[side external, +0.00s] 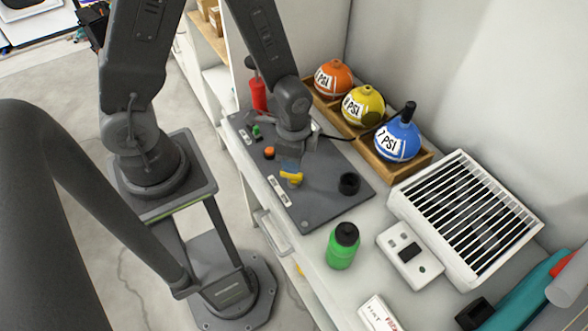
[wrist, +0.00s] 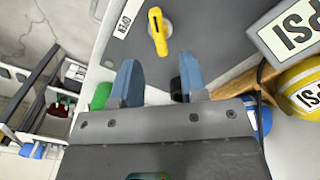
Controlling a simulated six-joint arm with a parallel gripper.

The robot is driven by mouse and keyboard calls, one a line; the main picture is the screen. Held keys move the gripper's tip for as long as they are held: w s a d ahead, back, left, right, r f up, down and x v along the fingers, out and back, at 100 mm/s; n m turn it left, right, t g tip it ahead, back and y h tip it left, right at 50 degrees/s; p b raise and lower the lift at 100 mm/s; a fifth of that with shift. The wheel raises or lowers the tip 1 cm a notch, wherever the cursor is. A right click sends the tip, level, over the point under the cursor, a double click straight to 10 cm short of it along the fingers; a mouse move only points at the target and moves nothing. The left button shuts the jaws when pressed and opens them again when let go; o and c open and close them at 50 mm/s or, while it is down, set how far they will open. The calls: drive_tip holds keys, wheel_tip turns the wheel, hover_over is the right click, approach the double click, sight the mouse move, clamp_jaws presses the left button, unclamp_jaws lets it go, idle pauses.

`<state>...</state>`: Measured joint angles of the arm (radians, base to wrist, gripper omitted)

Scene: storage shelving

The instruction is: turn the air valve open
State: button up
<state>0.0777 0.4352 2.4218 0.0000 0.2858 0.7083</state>
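The air valve's yellow handle (side external: 291,178) sits on a dark grey panel (side external: 325,205) on the bench. In the wrist view the yellow handle (wrist: 157,32) points roughly up and down the picture, beside a white label (wrist: 124,18) reading OPEN. My gripper (side external: 288,166) is close to the handle in the side view, pointing down. In the wrist view my gripper (wrist: 159,62) has its two blue fingers apart with nothing between them. The handle lies just beyond the fingertips, roughly in line with the gap. I cannot tell whether any finger touches it.
A black round part (side external: 349,184), an orange button (side external: 268,152) and a green one (side external: 257,131) are on the panel. Orange, yellow and blue (side external: 398,140) PSI balls stand in a wooden tray (side external: 416,164) behind. A green bottle (side external: 342,248) stands at the panel's front right.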

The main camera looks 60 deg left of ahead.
sight(292, 176)
drive_tip(key=shift+f, duration=2.5)
clamp_jaws()
